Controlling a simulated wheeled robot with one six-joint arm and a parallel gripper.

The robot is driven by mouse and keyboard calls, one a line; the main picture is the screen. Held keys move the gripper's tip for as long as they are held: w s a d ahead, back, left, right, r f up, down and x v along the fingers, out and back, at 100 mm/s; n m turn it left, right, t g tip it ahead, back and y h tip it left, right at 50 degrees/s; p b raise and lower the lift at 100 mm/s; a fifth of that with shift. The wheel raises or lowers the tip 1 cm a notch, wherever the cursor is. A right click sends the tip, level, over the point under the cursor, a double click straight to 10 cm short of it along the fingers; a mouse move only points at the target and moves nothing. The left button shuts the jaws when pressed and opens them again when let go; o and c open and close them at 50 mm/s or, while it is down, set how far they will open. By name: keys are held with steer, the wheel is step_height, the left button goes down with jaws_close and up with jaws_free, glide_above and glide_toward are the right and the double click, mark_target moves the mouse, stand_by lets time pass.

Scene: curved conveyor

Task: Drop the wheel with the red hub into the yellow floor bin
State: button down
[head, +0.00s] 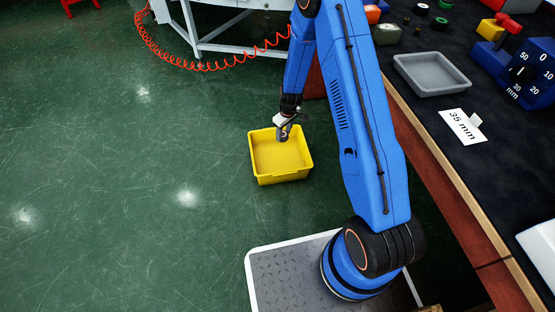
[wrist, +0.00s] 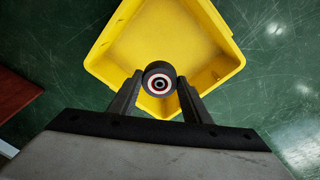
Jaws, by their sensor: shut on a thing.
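The yellow floor bin (head: 262,176) stands on the green floor and looks empty inside. My gripper (head: 284,136) is over the bin, near its far right part in the head view. In the wrist view my gripper (wrist: 158,90) is shut on a small dark wheel (wrist: 158,69) with a pale ring and a reddish hub. The wheel is between the fingertips, with the yellow bin (wrist: 105,68) below and behind it. In the head view the wheel is too small to make out clearly.
A white frame (head: 225,30) with a red coiled hose (head: 190,66) stands behind. Open floor lies left.

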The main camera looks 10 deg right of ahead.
steer(key=shift+f, duration=2.1)
steer(key=c, duration=0.9)
jaws_free()
steer(key=shift+r, duration=0.1)
steer(key=r, duration=0.5)
steer(key=s+d+r, duration=0.1)
steer(key=r, duration=1.1)
steer(key=shift+s+d, duration=0.15)
steer(key=shift+s, duration=0.25)
steer(key=shift+r, duration=0.1)
